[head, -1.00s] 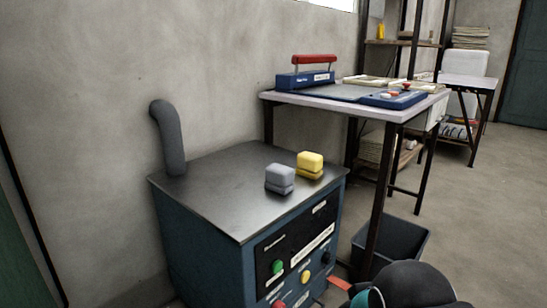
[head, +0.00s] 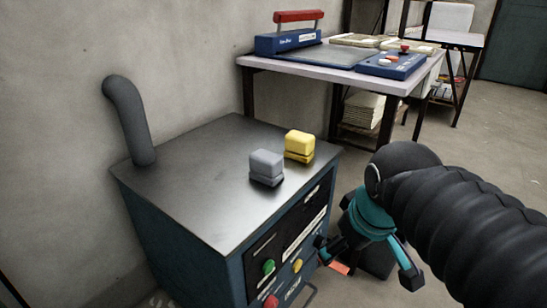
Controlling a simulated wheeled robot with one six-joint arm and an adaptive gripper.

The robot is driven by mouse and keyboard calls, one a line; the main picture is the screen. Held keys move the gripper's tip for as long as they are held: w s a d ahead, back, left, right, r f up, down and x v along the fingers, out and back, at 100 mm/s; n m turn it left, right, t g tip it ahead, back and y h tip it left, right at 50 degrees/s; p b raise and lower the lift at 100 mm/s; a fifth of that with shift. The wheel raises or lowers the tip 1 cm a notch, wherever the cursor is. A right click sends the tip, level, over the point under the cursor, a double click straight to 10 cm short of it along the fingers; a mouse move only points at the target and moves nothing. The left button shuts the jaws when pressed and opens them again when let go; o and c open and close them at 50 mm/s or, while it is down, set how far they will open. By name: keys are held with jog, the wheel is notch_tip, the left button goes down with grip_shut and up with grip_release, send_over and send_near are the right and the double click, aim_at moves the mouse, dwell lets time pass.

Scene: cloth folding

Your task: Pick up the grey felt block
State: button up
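The grey felt block (head: 266,163) sits upright on the metal top of the blue cabinet (head: 205,190), near its right front edge. A yellow block (head: 299,145) of like shape stands just behind and to the right of it, a small gap apart in the picture. My gripper (head: 363,262) is at the lower right, beside the cabinet's front and below its top. Its two teal and black fingers are spread apart, with nothing seen between them. It is apart from both blocks.
A grey pipe (head: 132,120) rises from the cabinet's left back corner. Buttons, including a green one (head: 268,267), are on its front. A table (head: 338,74) with a blue, red-handled device (head: 290,36) stands behind. The cabinet top left of the blocks is clear.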

jog(key=w+a+r+n+g+p, duration=0.2)
jog(key=w+a+r+n+p, duration=0.35)
jog(key=w+r+n, duration=0.5)
jog(key=n+g+h+p, duration=0.1)
jog(key=n+p, duration=0.4)
jog(key=n, duration=0.8)
send_near(263, 156)
jog(key=shift+w+f, duration=0.2)
jog(key=shift+w, duration=0.1)
jog(key=f, duration=0.5)
jog(key=w+f+b, duration=0.1)
jog(key=f, duration=0.1)
jog(key=shift+d+f, duration=0.3)
jog(key=shift+f, duration=0.05)
jog(key=shift+w+d+f, duration=0.15)
jog(key=shift+w+f, duration=0.05)
jog(key=shift+f, duration=0.65)
jog(key=shift+w+d+f, duration=0.15)
jog(key=shift+w+f, duration=0.05)
jog(key=shift+f, duration=0.65)
jog(key=shift+w+d+f, duration=0.15)
jog(key=shift+w+f, duration=0.1)
jog(key=shift+f, duration=0.6)
jog(key=c, duration=1.1)
